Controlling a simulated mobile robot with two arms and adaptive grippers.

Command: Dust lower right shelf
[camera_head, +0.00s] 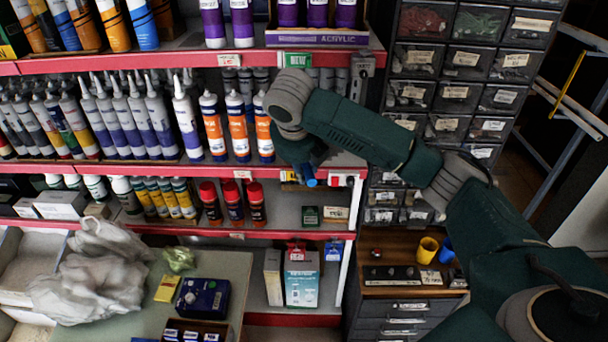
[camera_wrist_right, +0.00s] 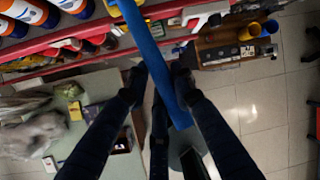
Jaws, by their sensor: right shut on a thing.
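My right gripper (camera_wrist_right: 158,82) is shut on a blue stick-like tool (camera_wrist_right: 150,45) in the right wrist view. The tool passes between the dark fingers and runs up out of the frame. In the head view my right arm reaches in from the right, and only a short blue end of the tool (camera_head: 310,181) shows below the wrist, in front of the shelf edge. The tool's far end is hidden. The lower right shelf (camera_head: 285,205) has red spray cans (camera_head: 232,204) and small green boxes (camera_head: 310,215). My left gripper is not in view.
Orange and white tubes (camera_head: 238,126) stand on the shelf above, close to my wrist. A drawer cabinet (camera_head: 440,95) stands at the right. Below it, a wooden top holds a yellow cup (camera_head: 427,250). A table (camera_head: 222,268) with a plastic bag (camera_head: 95,270) is at the lower left.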

